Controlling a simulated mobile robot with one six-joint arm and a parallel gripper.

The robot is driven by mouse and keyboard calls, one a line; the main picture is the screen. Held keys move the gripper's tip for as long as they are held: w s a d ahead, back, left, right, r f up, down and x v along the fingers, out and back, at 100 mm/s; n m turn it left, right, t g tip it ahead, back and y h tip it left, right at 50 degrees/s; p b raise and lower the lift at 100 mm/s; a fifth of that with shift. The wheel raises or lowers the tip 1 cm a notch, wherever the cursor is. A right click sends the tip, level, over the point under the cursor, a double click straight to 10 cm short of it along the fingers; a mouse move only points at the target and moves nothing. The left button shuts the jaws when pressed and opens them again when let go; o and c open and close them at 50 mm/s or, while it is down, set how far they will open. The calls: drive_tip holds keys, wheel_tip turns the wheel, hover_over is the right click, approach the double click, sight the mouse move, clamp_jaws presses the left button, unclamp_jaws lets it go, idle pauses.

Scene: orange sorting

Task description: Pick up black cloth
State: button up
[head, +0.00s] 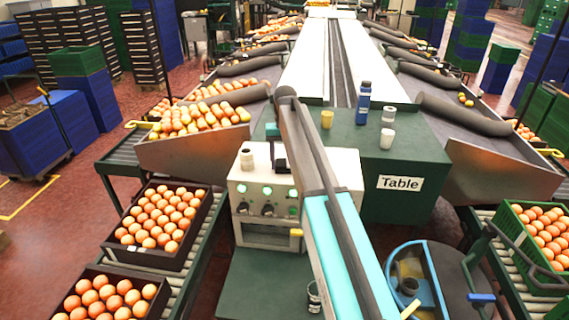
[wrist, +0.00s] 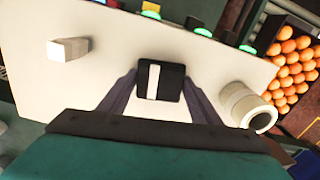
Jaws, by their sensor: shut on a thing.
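The black cloth (wrist: 172,84) shows in the wrist view as a small, dark, squarish piece with a white stripe. It is at the white top of the control box (wrist: 110,55). My gripper (wrist: 160,80) has a finger on each side of it and is shut on it. In the head view my arm reaches forward over the control box (head: 336,168), and dark parts of my gripper (head: 279,160) show at its top. I cannot tell the cloth from the gripper there. Whether the cloth still touches the box top is unclear.
A white cup (wrist: 248,106) stands right of my gripper in the wrist view, and a white block (wrist: 68,50) lies left. Behind the box is a green table (head: 400,200) with a blue bottle (head: 363,103) and cups. Crates of oranges (head: 190,255) stand at left.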

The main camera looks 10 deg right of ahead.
sight(285, 162)
drive_tip(key=shift+r+p, duration=1.05)
drive_tip(key=shift+r, duration=0.7)
drive_tip(key=s+r+p, duration=0.1)
drive_tip(key=s+p, duration=0.2)
drive_tip(key=s, duration=1.3)
drive_tip(key=shift+d+r+p, duration=0.15)
drive_tip(key=shift+d+p, duration=0.15)
drive_tip(key=shift+d, duration=0.15)
wheel_tip(285, 162, down, 11)
drive_tip(key=s+n+b, duration=0.1)
drive_tip(key=n+b, duration=0.6)
drive_tip(key=b, duration=0.3)
drive_tip(key=shift+s+a+f+n+b, duration=0.2)
drive_tip(key=shift+s+a+n+b, duration=0.05)
drive_tip(key=shift+a+n+b, duration=0.2)
drive_tip(key=shift+s, duration=0.1)
